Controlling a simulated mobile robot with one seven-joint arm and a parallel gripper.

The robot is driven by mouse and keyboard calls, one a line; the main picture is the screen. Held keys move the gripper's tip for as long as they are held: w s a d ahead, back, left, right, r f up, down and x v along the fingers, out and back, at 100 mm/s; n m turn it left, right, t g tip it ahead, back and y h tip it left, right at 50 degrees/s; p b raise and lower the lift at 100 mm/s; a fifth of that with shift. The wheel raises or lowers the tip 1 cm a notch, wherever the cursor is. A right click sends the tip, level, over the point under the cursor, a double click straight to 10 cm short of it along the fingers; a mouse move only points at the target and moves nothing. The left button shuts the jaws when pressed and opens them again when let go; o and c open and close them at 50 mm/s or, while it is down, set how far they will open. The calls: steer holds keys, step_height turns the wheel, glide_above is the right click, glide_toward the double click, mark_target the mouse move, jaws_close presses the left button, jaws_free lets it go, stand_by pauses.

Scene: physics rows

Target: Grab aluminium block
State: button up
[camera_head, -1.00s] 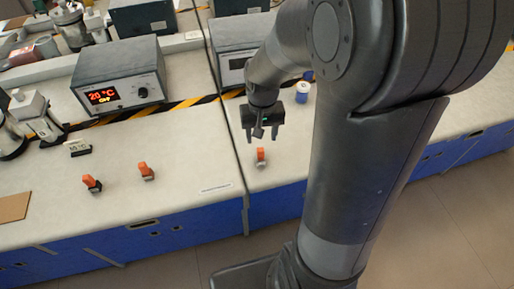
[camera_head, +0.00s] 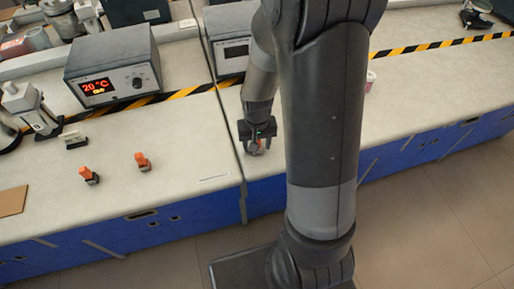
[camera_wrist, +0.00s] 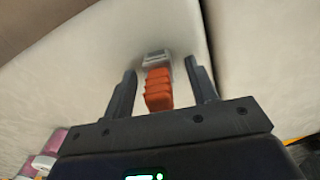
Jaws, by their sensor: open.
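A small grey metal block (camera_wrist: 155,57) with a ridged orange grip (camera_wrist: 158,90) stands on the white bench. I take it to be the aluminium block. In the wrist view it lies between the two fingers of my gripper (camera_wrist: 160,70), with a gap on each side. My gripper (camera_head: 256,148) is open and low over the bench, around the orange grip. In the head view my gripper mostly hides this block. Two similar orange-topped pieces, one at the left (camera_head: 88,175) and one nearer the middle (camera_head: 143,161), stand on the left bench.
A heater box with a red "20 °C" display (camera_head: 114,72) stands behind on the left bench. Yellow-black tape (camera_head: 440,45) runs along the bench. Pink and white containers (camera_wrist: 45,158) show at lower left in the wrist view. Bench around the block is clear.

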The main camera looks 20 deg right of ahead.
steer(key=shift+f, duration=0.2)
steer(key=shift+c, duration=0.3)
steer(key=c, duration=1)
